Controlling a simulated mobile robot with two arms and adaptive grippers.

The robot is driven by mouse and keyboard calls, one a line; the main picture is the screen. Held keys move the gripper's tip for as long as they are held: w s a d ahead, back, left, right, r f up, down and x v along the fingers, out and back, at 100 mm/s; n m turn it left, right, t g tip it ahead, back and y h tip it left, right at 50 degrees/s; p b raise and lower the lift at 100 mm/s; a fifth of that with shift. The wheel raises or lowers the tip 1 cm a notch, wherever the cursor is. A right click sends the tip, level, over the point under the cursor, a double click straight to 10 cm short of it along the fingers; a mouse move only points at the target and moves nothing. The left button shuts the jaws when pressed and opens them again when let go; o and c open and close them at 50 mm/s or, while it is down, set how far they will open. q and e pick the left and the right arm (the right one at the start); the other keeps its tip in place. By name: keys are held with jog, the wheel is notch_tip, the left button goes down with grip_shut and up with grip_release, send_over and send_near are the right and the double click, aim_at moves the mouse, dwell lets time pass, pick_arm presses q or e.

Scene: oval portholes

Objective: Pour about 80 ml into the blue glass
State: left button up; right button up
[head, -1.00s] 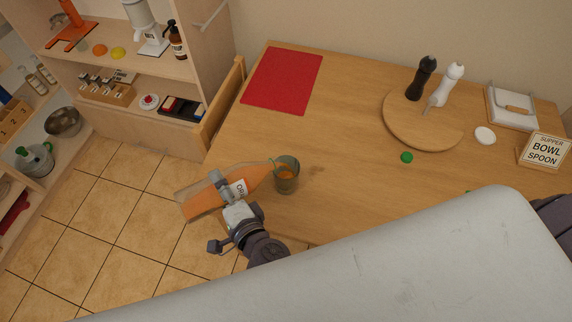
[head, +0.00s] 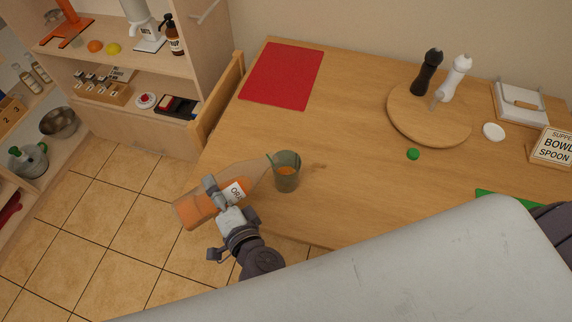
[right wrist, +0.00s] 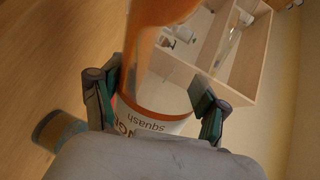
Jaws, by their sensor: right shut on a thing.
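A clear bottle of orange squash (head: 195,208) with a white label is tilted, its neck pointing up and right towards the glass. My right gripper (head: 222,196) is shut around the bottle; the right wrist view shows the fingers (right wrist: 155,105) on either side of it. The glass (head: 287,180), grey-green here, stands upright on the table, with some orange liquid inside. A thin green streak shows at its left rim by the bottle's mouth. The glass looks blue-grey in the right wrist view (right wrist: 60,133). No stream shows between bottle and glass. My left gripper is not in view.
The wooden table (head: 350,200) also holds a red mat (head: 282,75), a round board (head: 425,125) with dark and white mills, a green cap (head: 413,154), a white disc (head: 494,132) and a sign (head: 553,147). A chair (head: 218,100) stands at the left edge.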

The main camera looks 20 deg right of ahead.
aim_at(238, 184)
jog(key=shift+f+b, duration=0.4)
dwell(1.5)
